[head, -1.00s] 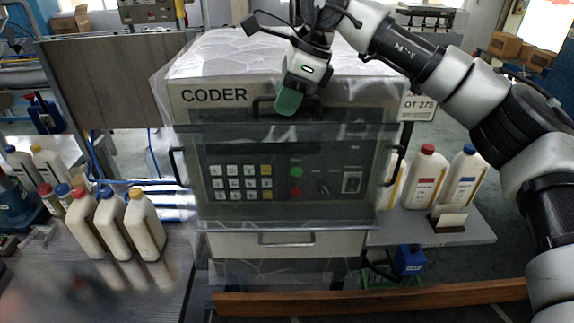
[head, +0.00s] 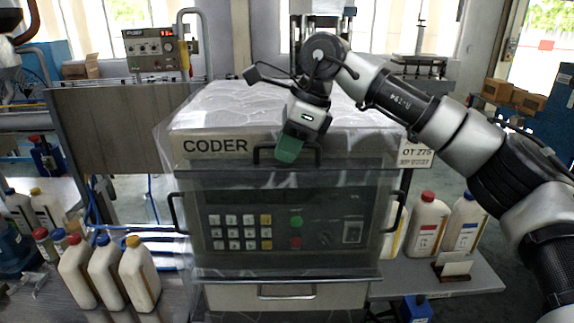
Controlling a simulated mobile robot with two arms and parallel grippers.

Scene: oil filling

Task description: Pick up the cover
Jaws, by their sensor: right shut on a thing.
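The coder machine's cover (head: 225,122) is a pale, wrinkled, see-through sheet over its top. A dark bar handle (head: 264,154) sits on the upper front edge, right of the word CODER. My right gripper (head: 289,150), with green fingertips, points down at this handle and is shut on it. Its fingers hide the handle's middle. The cover still rests on the machine. My left gripper is not in view.
A clear front panel with side handles (head: 177,212) hangs over the keypad. Bottles (head: 140,277) stand at lower left, and more bottles (head: 428,225) stand on the right shelf. A grey board (head: 110,130) stands behind left.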

